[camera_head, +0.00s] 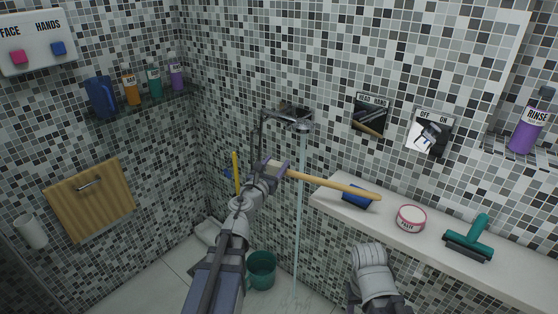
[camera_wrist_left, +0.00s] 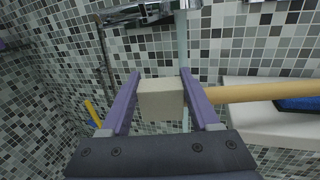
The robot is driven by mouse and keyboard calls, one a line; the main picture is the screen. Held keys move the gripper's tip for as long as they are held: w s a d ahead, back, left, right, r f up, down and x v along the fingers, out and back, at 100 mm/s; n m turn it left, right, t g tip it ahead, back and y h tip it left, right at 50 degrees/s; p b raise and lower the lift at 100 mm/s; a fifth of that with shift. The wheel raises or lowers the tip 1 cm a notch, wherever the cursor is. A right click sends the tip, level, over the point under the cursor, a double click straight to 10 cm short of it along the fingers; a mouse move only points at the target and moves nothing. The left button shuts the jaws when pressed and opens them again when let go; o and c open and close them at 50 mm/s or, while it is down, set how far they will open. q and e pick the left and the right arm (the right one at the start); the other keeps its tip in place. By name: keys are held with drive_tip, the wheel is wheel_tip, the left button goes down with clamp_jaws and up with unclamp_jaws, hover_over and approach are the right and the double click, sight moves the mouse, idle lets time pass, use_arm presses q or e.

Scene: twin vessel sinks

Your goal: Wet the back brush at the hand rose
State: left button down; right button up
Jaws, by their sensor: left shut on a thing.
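My left gripper (camera_head: 277,168) is shut on the pale block at the grip end of the back brush (camera_head: 325,183). The block (camera_wrist_left: 160,99) sits between the purple fingers in the left wrist view. The wooden handle reaches right over the ledge; a blue part (camera_head: 357,198), apparently bristles, shows under its far end. Whether it touches the ledge I cannot tell. The metal rose fixture (camera_head: 300,123) on the wall pours a thin water stream (camera_head: 301,215), passing close to the handle near the gripper, well away from the blue part. A right arm link shows, its fingers hidden.
The white ledge (camera_head: 460,268) carries a round pink-rimmed tin (camera_head: 410,218) and a teal squeegee-like tool (camera_head: 470,240). HEAD/HAND (camera_head: 371,115) and OFF/ON (camera_head: 430,133) lever panels are on the wall. A green bucket (camera_head: 261,270) stands on the floor. A yellow stick (camera_head: 236,170) is behind my left arm.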

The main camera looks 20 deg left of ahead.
use_arm(q)
drive_tip(key=shift+s, duration=0.1)
drive_tip(key=shift+d, duration=0.2)
drive_tip(key=w+d+f+b, duration=0.2)
drive_tip(key=w+d, duration=0.4)
drive_tip(key=w, duration=0.6)
drive_tip(key=shift+d+f+b, duration=0.3)
drive_tip(key=shift+f+b, duration=0.05)
drive_tip(key=shift+b, duration=0.05)
drive_tip(key=shift+s, duration=0.15)
idle(0.6)
drive_tip(key=s+d, duration=0.1)
drive_tip(key=s, duration=0.6)
drive_tip(key=shift+s+d, duration=0.3)
drive_tip(key=shift+d, duration=0.05)
idle(1.5)
